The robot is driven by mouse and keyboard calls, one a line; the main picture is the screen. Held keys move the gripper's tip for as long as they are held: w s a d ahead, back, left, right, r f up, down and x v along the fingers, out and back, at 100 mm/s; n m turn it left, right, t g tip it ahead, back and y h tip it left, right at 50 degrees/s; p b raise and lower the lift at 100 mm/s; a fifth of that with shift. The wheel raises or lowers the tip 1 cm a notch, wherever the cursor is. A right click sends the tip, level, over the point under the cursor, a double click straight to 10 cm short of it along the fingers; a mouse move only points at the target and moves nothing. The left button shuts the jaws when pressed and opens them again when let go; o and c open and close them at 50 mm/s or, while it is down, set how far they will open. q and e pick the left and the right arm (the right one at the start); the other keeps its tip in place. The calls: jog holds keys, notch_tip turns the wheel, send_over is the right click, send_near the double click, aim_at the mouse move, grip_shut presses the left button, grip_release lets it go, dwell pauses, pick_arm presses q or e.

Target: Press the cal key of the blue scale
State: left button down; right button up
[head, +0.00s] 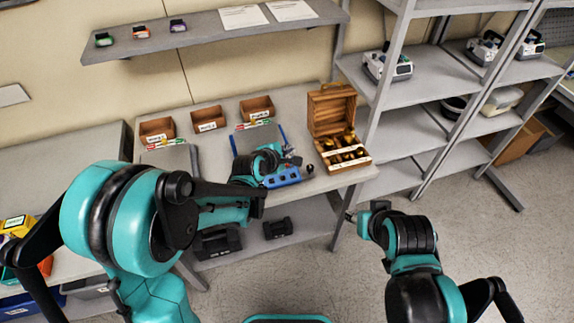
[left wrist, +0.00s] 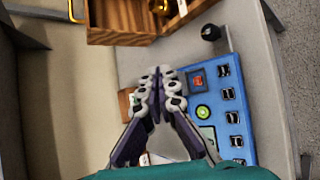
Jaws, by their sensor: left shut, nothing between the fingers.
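The blue scale (head: 284,179) stands on the bench, its front panel partly hidden in the head view by my left wrist. In the left wrist view its blue panel (left wrist: 237,153) shows a red key or display, a round green key and a row of several dark keys. The key labels are too small to read, so I cannot tell which is cal. My left gripper (left wrist: 158,84) is shut and empty, its fingertips together beside the panel edge near the red part; contact cannot be judged. My right gripper (head: 352,215) is off the bench at right, its fingers unclear.
An open wooden box (head: 334,113) with brass weights stands right of the scale. A small black knob (left wrist: 210,32) is near the panel's corner. Wooden bins (head: 207,119) line the back of the bench. A grey shelf (head: 209,38) hangs above; shelving stands at right.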

aim_at(287, 164)
pick_arm(q)
jog(key=f+b, duration=0.1)
jog(key=f, duration=0.1)
jog(key=w+f+b, duration=0.1)
jog(key=f+b, duration=0.3)
jog(key=f, duration=0.1)
jog(key=shift+w+a, duration=0.3)
jog(key=shift+w, duration=0.05)
jog(key=shift+w+f+b, duration=0.2)
jog(key=shift+f+b, duration=0.2)
dwell(0.6)
jog(key=shift+w+a+f+b, duration=0.1)
jog(key=shift+f+b, duration=0.3)
jog(key=shift+b, duration=0.1)
jog(key=shift+f+b, duration=0.3)
jog(key=shift+b, duration=0.05)
dwell(0.4)
jog(key=shift+r, duration=0.1)
jog(key=shift+r+p, duration=0.55)
jog(key=shift+r, duration=0.1)
